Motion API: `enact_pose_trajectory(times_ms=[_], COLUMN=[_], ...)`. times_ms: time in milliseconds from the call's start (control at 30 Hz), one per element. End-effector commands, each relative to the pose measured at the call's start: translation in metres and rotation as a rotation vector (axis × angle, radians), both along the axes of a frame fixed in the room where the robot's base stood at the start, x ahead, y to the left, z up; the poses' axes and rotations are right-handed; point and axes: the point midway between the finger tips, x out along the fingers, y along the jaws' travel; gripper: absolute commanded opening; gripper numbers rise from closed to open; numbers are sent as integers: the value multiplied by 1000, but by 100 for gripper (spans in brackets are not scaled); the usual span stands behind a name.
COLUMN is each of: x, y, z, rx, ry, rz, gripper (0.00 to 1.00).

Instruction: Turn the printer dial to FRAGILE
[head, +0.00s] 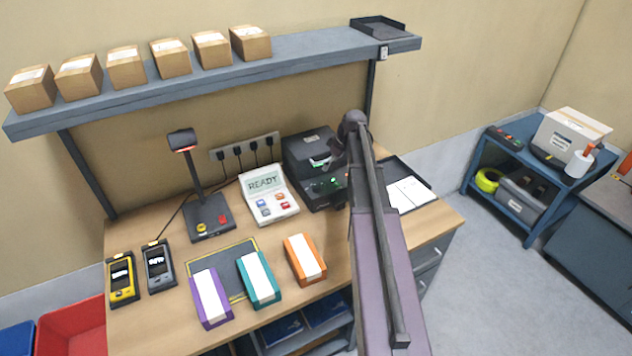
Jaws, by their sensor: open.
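The black printer (305,152) stands at the back of the wooden bench, right of the display unit. A small green light shows low on its front. The dial and its markings cannot be made out; my arm covers the printer's right side. My arm reaches up from the bottom of the head view and bends down at the wrist. My gripper (331,166) is open and points down at the front of the printer. It is small and dark against the black casing, so I cannot tell whether it touches the printer.
A white unit reading READY (268,194) and a scanner on a stand (208,215) are left of the printer. Purple, teal and orange boxes (305,260) lie in front. A dark tray with paper (408,193) is to the right. A shelf (215,80) with several cartons hangs above.

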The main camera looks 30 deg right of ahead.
Motion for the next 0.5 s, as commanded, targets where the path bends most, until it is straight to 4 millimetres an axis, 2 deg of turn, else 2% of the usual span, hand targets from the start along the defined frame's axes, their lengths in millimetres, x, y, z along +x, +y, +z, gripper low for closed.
enact_pose_trajectory(times_ms=[100, 500], x=[4, 3], y=[-8, -9], z=[3, 2], rx=[-1, -1], ry=[-13, -13], rz=[11, 12], gripper=[87, 87])
